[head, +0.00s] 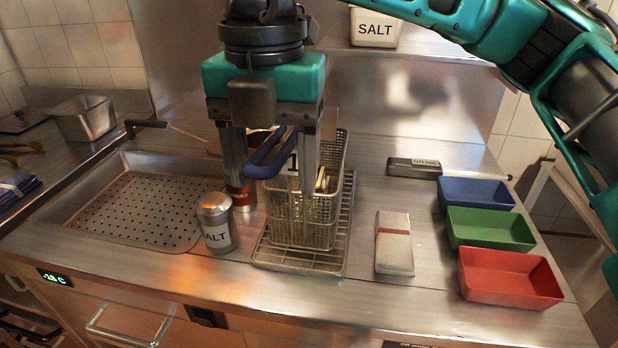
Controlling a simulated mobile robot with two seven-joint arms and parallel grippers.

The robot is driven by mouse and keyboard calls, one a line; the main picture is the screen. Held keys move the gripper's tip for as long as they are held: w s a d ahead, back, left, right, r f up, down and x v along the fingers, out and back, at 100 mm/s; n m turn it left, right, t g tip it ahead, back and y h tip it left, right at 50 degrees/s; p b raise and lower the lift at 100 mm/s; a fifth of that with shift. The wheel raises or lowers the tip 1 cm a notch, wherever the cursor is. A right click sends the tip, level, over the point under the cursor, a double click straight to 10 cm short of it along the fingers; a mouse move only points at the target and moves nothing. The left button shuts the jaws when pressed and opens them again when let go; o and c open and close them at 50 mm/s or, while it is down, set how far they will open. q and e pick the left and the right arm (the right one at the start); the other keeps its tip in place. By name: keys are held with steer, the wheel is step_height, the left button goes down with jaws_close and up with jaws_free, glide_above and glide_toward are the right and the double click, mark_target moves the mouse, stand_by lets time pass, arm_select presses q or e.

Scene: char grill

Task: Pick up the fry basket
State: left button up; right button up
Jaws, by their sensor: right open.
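The fry basket (302,222) is a wire mesh basket standing upright on a wire rack (347,215) in the middle of the counter. Some pale fries show inside it. Its blue handle (268,158) sticks up at the left, with a tag marked 1 beside it. My right gripper (272,180) comes down from above, open, with one finger left of the handle and the other to its right, over the basket. The handle shows between the fingers; I cannot tell whether they touch it. My left gripper is not in view.
A salt shaker (215,224) stands close left of the rack, with a red can (243,196) behind it. A perforated basin (140,210) lies left.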

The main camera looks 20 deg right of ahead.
steer(key=shift+f, duration=0.4)
steer(key=shift+c, duration=0.2)
jaws_close()
steer(key=shift+r, duration=0.1)
stand_by(0.3)
